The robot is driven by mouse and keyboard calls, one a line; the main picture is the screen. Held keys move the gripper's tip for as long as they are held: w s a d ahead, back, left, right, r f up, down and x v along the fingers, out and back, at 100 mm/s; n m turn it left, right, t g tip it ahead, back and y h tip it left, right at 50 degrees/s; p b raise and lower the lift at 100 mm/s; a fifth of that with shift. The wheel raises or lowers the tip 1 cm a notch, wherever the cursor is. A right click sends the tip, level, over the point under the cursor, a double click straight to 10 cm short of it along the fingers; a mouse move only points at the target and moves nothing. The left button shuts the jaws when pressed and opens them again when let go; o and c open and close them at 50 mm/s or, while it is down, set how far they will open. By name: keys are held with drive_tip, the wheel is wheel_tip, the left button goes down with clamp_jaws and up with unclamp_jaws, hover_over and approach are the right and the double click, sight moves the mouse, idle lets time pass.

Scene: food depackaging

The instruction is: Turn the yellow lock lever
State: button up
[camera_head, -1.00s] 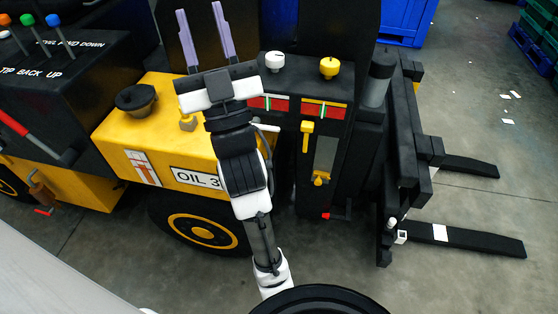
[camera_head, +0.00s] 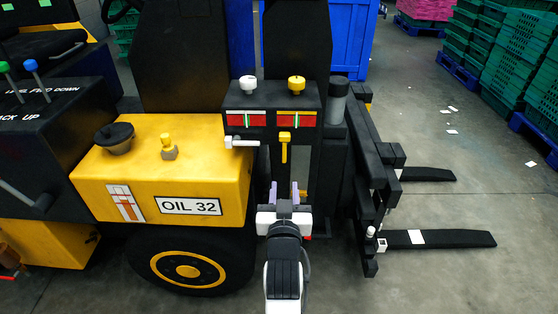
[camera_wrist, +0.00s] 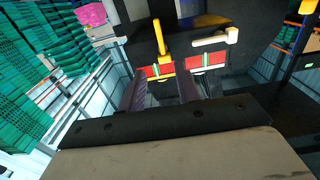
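A yellow lever (camera_head: 285,146) hangs down from the front of the dark control column, under the right gauge. In the wrist view the yellow lever (camera_wrist: 160,38) appears beyond the fingers, near the top. My gripper (camera_head: 284,190) is in front of the column, below this lever and apart from it. Its two purple-grey fingers are spread with nothing between them; they also show in the wrist view (camera_wrist: 161,90). The lower part of the column is hidden behind my gripper and wrist.
A white lever (camera_head: 241,142) sticks out left of the yellow one. Red gauges (camera_head: 296,118) and white and yellow knobs (camera_head: 296,83) are above. The yellow oil tank (camera_head: 165,165) is at left, forks (camera_head: 440,239) at right.

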sight(284, 151)
drive_tip(key=w, duration=1.3)
drive_tip(key=shift+w, duration=0.1)
drive_tip(key=shift+c, duration=0.3)
clamp_jaws()
